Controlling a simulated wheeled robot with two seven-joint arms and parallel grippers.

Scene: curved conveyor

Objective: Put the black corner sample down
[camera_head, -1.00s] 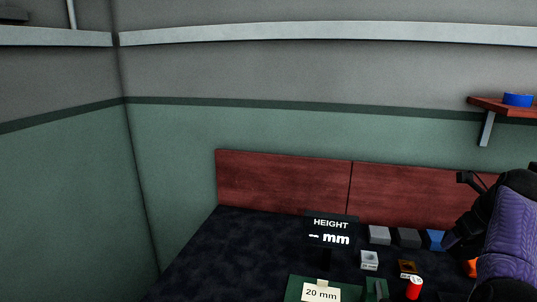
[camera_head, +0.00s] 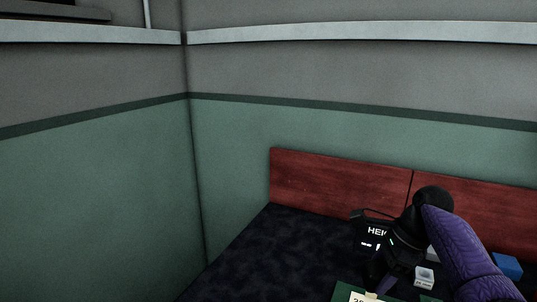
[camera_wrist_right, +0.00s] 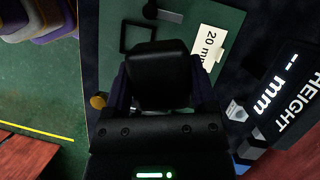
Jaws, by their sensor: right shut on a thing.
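The black corner sample (camera_wrist_right: 162,75) is a dark block in the right wrist view. My right gripper (camera_wrist_right: 161,88) is shut on it, with one finger on each side. They are over or beside the green board (camera_wrist_right: 190,18), which bears a black square outline (camera_wrist_right: 128,36) and a "20 mm" label (camera_wrist_right: 207,46). I cannot tell the height of the sample above the board. In the head view my right gripper (camera_head: 379,276) points down in front of the height display (camera_head: 373,243), and the sample is hidden there. My left gripper is not in view.
The display also shows in the right wrist view (camera_wrist_right: 285,95) and reads "-- mm". A pale labelled block (camera_head: 424,279) and a blue block (camera_head: 507,266) stand to the right of my gripper. The dark tabletop (camera_head: 290,250) is clear on the left. Red panels (camera_head: 335,184) stand behind.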

